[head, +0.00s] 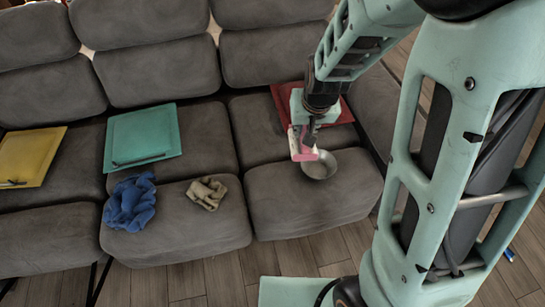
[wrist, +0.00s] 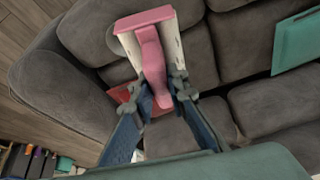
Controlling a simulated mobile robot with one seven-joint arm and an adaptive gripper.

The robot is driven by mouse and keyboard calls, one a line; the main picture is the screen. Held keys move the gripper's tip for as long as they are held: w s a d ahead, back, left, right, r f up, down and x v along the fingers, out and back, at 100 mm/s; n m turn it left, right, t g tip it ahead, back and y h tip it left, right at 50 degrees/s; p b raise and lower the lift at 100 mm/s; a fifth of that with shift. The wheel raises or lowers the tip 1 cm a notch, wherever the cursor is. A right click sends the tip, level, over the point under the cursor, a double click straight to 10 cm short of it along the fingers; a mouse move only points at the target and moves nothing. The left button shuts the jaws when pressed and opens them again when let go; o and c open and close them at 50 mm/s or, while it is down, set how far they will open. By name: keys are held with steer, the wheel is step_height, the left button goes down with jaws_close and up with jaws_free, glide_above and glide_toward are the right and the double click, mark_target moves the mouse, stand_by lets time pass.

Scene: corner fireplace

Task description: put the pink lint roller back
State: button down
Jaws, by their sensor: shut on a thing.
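The pink lint roller (head: 304,155) is in my gripper (head: 304,135), above the right-hand part of the grey sofa. In the wrist view the pink lint roller (wrist: 152,45) shows its pink handle between the two fingers of my gripper (wrist: 163,90), with its wider pink and white head pointing away from me. My gripper is shut on the handle. A red panel (head: 343,110) lies on the sofa behind the gripper, partly hidden by my arm. A teal panel (head: 142,136) and a yellow panel (head: 33,155) lie further left, each with a thin dark item near its front edge.
A grey bowl (head: 320,166) sits on the sofa close to the roller. A crumpled blue cloth (head: 130,203) and a tan cloth (head: 206,193) lie on the front seats. Wooden floor (head: 210,280) is open in front. The wrist view shows a shelf with several items (wrist: 35,160) at lower left.

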steer(key=a+f+n+b, duration=0.1)
steer(key=a+f+b, duration=0.2)
steer(key=f+b, duration=0.3)
steer(key=s+a+f+b, duration=0.1)
steer(key=a+f+b, duration=0.25)
steer(key=f, duration=0.45)
steer(key=a+f+n+b, duration=0.1)
steer(key=a+f+b, duration=0.3)
steer(key=f, duration=0.3)
steer(key=shift+y, duration=0.3)
steer(key=shift+w+d+f+b, duration=0.15)
steer(key=shift+w+f+b, duration=0.9)
steer(key=shift+w+f, duration=1.2)
steer(key=shift+w+d+f+b, duration=0.15)
steer(key=shift+w+f+b, duration=0.9)
steer(key=shift+w+f, duration=1.2)
steer(key=shift+w+d+f+b, duration=0.15)
steer(key=shift+w+f+b, duration=0.9)
steer(key=shift+w+f, duration=1.2)
steer(key=shift+f, duration=0.15)
steer(key=c, duration=2.3)
jaws_free()
steer(key=o, duration=0.4)
